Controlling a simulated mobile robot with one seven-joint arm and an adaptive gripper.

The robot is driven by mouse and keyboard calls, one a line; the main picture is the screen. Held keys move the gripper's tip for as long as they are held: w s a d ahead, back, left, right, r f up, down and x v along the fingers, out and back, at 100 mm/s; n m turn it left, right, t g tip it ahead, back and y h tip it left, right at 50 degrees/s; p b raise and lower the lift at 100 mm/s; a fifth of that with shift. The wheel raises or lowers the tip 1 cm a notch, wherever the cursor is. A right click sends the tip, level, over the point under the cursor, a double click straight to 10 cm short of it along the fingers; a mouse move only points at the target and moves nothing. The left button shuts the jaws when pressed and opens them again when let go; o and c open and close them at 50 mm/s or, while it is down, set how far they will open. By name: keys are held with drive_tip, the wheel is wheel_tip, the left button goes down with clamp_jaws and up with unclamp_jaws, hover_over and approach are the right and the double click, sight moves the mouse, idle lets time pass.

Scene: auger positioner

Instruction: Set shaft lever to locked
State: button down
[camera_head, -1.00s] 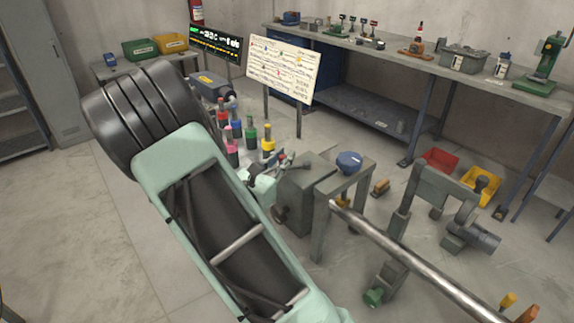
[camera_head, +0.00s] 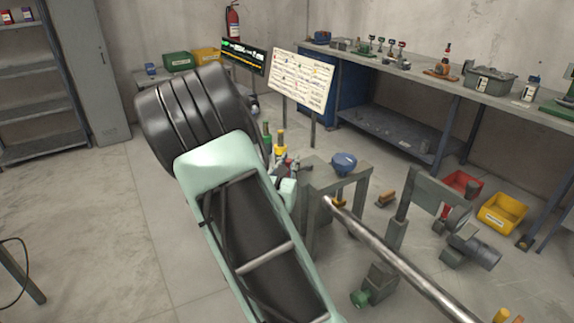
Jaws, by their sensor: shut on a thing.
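My mint-green and black arm fills the left middle of the head view and hides much of what is behind it. My gripper (camera_head: 288,166) is small and partly hidden past the arm, at the left side of the grey machine block (camera_head: 318,176). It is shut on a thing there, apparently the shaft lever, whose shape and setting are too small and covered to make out. A lever with a green handle (camera_head: 267,138) and one with a yellow handle (camera_head: 281,141) stand upright just behind the gripper.
A long steel shaft (camera_head: 400,262) runs from the grey frame to the lower right. A blue bowl-shaped part (camera_head: 344,163) sits above the block. A grey stand (camera_head: 432,184), red bin (camera_head: 462,184) and yellow bin (camera_head: 502,213) lie right. Open floor (camera_head: 90,220) is left.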

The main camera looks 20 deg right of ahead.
drive_tip(key=shift+s+y, duration=0.15)
drive_tip(key=shift+y, duration=0.15)
idle(0.4)
drive_tip(key=c, duration=1.8)
unclamp_jaws()
drive_tip(key=v, duration=0.7)
drive_tip(key=shift+s+a+f, duration=0.1)
drive_tip(key=shift+s, duration=0.2)
